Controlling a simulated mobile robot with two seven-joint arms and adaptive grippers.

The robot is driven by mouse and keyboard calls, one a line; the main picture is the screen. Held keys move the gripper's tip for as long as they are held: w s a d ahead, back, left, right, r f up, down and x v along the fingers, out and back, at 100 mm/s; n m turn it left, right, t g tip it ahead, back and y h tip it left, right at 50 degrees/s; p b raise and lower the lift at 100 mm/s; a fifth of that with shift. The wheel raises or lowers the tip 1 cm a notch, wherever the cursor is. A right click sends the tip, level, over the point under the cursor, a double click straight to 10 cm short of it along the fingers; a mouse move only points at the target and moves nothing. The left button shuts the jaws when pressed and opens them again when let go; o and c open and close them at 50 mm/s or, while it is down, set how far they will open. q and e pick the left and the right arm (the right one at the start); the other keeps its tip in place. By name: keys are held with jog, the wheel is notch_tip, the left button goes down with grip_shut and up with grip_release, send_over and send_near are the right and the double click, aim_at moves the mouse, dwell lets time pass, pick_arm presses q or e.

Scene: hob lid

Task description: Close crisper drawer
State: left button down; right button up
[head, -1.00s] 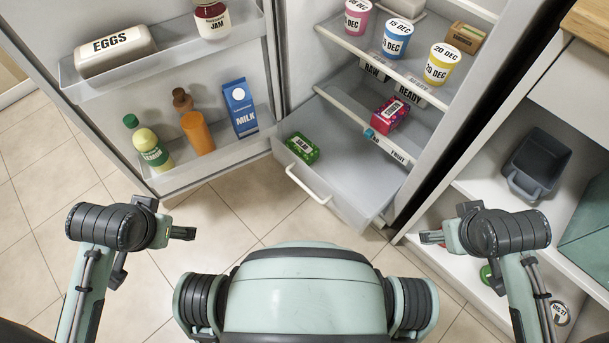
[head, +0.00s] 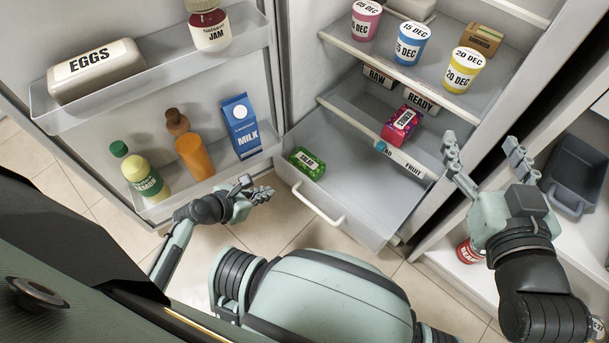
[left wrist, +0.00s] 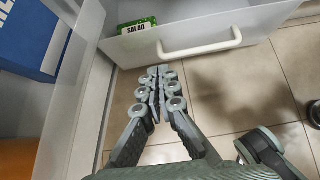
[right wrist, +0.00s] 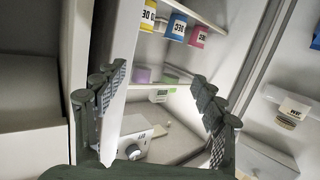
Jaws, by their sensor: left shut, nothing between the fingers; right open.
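The crisper drawer (head: 372,230) is pulled out from the bottom of the fridge, with its white bar handle (head: 317,206) facing me. A green salad pack (head: 307,163) lies inside it at the left. My left gripper (head: 262,192) is shut and empty, to the left of the handle and apart from it. In the left wrist view its closed fingertips (left wrist: 160,72) point toward the drawer front, just short of the handle (left wrist: 200,48). My right gripper (head: 483,143) is open and empty, right of the drawer by the fridge's right side wall.
The open fridge door at the left holds eggs (head: 97,70), jam (head: 210,25), bottles and a milk carton (head: 241,125). A red pack (head: 401,125) sits above the drawer's back. Dated cups stand on the shelf above. An open cabinet with a dark bin (head: 577,175) is at the right.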

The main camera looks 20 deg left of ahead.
pick_arm(q)
jog(key=b, duration=0.3)
send_near(302, 176)
notch_tip(302, 176, down, 3)
jog(key=s, duration=0.1)
jog(key=w, duration=0.1)
jog(key=w+d+b, duration=0.1)
jog(key=w+f, duration=0.1)
jog(key=w, duration=0.1)
jog(key=shift+d+f, duration=0.1)
jog(key=shift+d, duration=0.1)
jog(key=shift+w+d, duration=0.15)
jog(key=shift+w, duration=0.3)
pick_arm(e)
jog(key=s+a+r+t+y, duration=0.1)
jog(key=r+t+y, duration=0.1)
jog(key=r+t, duration=0.2)
jog(key=s+a+r+t+y, duration=0.1)
jog(key=r+t, duration=0.4)
jog(key=r, duration=0.6)
jog(key=shift+s+a+r+y, duration=0.15)
jog(key=shift+s+a+y, duration=0.2)
jog(key=shift+s+y, duration=0.4)
pick_arm(q)
jog(key=shift+w, duration=0.1)
